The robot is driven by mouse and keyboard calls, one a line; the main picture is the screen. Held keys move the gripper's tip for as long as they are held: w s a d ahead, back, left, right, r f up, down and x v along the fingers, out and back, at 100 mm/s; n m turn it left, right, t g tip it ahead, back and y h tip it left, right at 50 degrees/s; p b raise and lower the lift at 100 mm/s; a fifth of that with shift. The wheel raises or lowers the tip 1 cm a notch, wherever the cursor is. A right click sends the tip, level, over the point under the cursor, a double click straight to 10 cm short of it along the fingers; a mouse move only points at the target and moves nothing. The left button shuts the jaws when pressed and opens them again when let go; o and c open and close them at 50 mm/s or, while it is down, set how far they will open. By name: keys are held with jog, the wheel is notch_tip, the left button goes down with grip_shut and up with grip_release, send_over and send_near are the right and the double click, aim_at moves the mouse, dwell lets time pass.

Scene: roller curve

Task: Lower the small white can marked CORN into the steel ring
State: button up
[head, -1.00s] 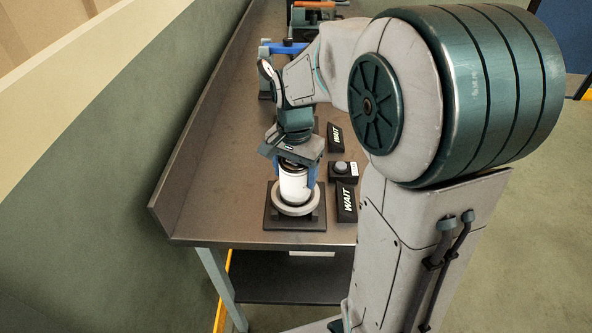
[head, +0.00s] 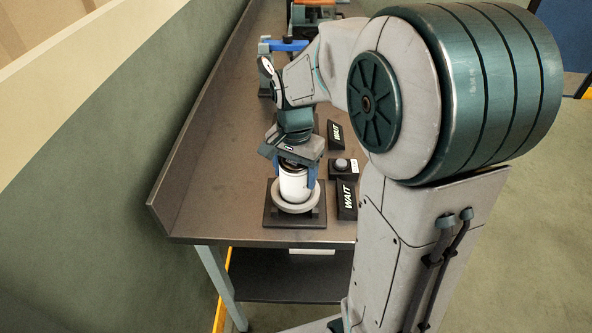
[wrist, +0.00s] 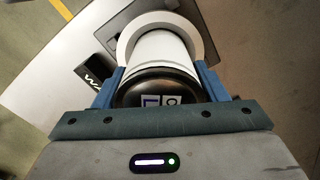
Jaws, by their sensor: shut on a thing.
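The small white can (head: 294,186) with a dark top is held upright or nearly so in my gripper (head: 296,172). The can's lower end is at the pale steel ring (head: 306,207), which sits on a dark square base on the bench. In the wrist view, the blue fingers (wrist: 159,86) are shut on both sides of the can (wrist: 160,50), and the ring (wrist: 207,38) shows around its far end. A partly visible label is on the dark top; I cannot read CORN. I cannot tell how deep the can's bottom sits in the ring.
Two black WAIT signs (head: 346,199) (head: 335,134) and a small button box (head: 343,168) stand to the right of the ring. A raised bench edge (head: 176,190) runs along the left. A blue-handled fixture (head: 284,46) stands farther back.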

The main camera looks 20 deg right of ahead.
jog(key=shift+f+b, duration=0.95)
jog(key=shift+f, duration=0.35)
dwell(1.4)
dwell(1.5)
jog(key=o, duration=1.5)
jog(key=shift+o, duration=0.2)
jog(key=shift+r, duration=0.1)
jog(key=shift+r+p, duration=3.6)
jog(key=shift+r, duration=0.85)
